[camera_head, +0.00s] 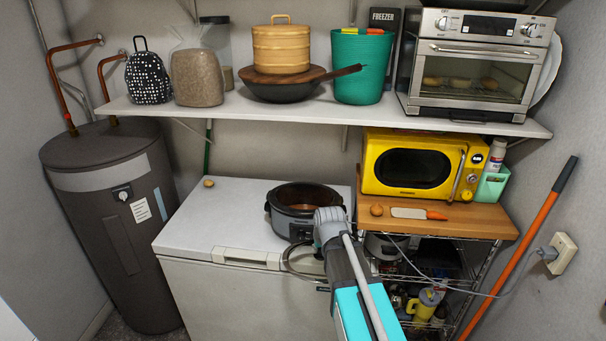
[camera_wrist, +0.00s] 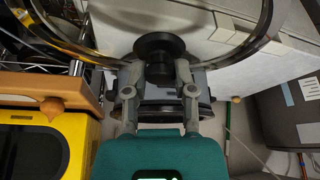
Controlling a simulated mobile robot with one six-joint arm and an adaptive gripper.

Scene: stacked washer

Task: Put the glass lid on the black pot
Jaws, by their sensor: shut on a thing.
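The black pot (camera_head: 302,205), a dark round cooker with an open top, stands on the white chest freezer near its front right. The glass lid's shiny rim (camera_head: 290,263) shows in front of the freezer's front edge, partly hidden by my arm. In the wrist view the clear lid with its metal rim (camera_wrist: 96,50) fills the top, its black knob (camera_wrist: 160,46) between my fingers. My gripper (camera_wrist: 159,72) is shut on that knob. The lid is apart from the pot. A dark rounded part behind my fingers looks like the pot, mostly covered.
The chest freezer (camera_head: 215,215) has free room left of the pot. A wooden-topped rack (camera_head: 465,222) with a yellow microwave (camera_head: 410,166) stands close to its right. A loaded white shelf (camera_head: 300,112) hangs above. A dark tank (camera_head: 115,220) stands at left.

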